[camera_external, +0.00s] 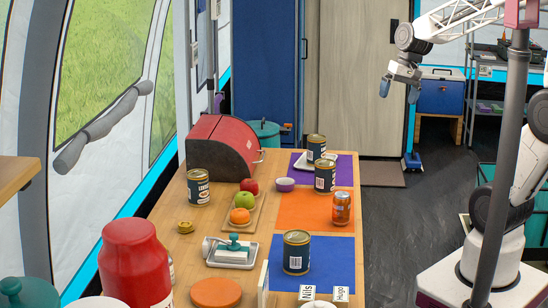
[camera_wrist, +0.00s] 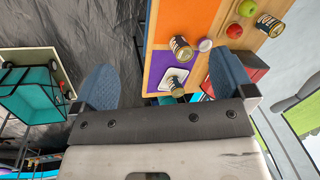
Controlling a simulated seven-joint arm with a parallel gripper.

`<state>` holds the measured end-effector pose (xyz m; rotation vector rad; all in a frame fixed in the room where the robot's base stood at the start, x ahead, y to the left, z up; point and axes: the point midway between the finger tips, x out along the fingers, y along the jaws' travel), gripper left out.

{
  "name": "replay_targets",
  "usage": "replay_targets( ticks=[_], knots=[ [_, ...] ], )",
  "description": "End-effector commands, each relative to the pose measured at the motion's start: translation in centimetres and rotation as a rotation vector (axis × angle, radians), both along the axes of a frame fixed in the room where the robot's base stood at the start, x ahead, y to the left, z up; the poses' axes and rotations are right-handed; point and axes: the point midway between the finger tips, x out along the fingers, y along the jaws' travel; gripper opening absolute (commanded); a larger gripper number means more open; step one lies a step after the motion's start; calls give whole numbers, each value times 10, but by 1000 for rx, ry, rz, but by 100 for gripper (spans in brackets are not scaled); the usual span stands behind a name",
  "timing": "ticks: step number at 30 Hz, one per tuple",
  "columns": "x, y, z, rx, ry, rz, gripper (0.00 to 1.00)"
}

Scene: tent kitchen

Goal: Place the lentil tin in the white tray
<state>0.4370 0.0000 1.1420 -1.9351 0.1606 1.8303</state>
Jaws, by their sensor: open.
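Several similar dark tins with gold rims stand on the table. The tin at the left edge (camera_external: 198,187) has lettering that seems to start "LENT"; it also shows in the wrist view (camera_wrist: 270,25). A small white tray (camera_external: 301,164) lies on the purple mat, partly hidden by a tin. Another white tray (camera_external: 248,262) holds a teal-handled tool. My gripper (camera_external: 398,90) is open and empty, high right of the table.
A red bread box (camera_external: 220,148), a board with apples and an orange (camera_external: 242,203), a purple bowl (camera_external: 285,184) and an orange can (camera_external: 342,208) share the table. A large red jar (camera_external: 135,262) stands at the front left. Floor (camera_external: 395,225) right of the table is clear.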

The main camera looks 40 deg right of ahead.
Motion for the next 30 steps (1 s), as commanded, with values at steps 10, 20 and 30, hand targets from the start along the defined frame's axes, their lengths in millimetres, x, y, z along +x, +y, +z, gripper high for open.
replay_targets(
  ticks=[10, 20, 30],
  knots=[
    [-84, 0, 2, -200, -116, 243, 100],
    [-120, -4, -3, -302, -167, 363, 100],
    [-122, -4, -4, -306, -169, 367, 100]
  ],
)
